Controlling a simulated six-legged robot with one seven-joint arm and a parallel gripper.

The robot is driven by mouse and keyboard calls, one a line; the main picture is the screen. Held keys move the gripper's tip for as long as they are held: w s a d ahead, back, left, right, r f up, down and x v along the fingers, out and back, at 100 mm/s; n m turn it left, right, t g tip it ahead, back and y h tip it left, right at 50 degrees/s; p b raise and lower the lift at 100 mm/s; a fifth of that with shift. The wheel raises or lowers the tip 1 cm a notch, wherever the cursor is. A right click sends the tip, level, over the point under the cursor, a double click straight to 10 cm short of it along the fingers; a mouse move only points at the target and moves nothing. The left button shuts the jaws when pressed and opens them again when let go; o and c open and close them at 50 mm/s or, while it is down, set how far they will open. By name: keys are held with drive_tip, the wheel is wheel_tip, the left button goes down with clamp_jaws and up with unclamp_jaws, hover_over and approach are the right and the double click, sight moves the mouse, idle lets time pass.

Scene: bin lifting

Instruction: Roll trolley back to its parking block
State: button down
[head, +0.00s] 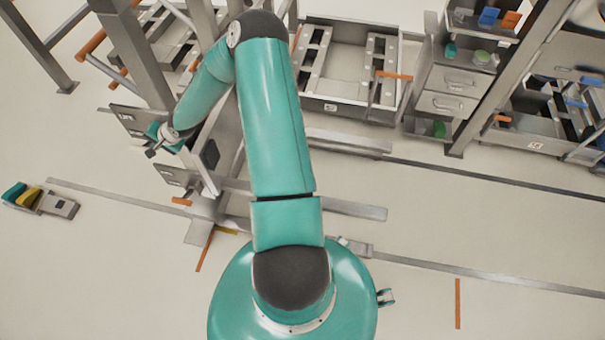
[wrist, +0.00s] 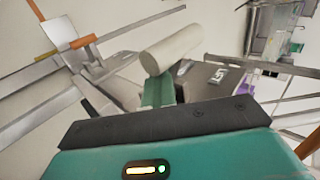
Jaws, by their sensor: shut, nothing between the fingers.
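My gripper (head: 153,152) is at the end of my bent teal arm, left of centre in the head view. It is shut and empty, beside a grey post and labelled grey panels (head: 128,117). In the wrist view its green finger part (wrist: 158,92) shows beneath a pale cylinder (wrist: 172,50); I cannot tell whether they touch. I cannot tell for sure which thing is the trolley. A low grey frame with a labelled front (head: 330,106) stands at the back. A small grey block (head: 62,206) with teal and yellow pieces lies at the far left; I cannot tell whether it is the parking block.
A grey drawer cabinet (head: 447,103) stands at the back right, with another labelled bin unit (head: 535,146) beyond it. Metal floor rails (head: 480,271) cross the floor. Orange strips (head: 458,303) mark it. The floor at front left and right is mostly clear.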

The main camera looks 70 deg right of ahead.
drive_tip(key=shift+w+a+r, duration=0.1)
drive_tip(key=shift+w+a, duration=0.05)
drive_tip(key=shift+w, duration=1)
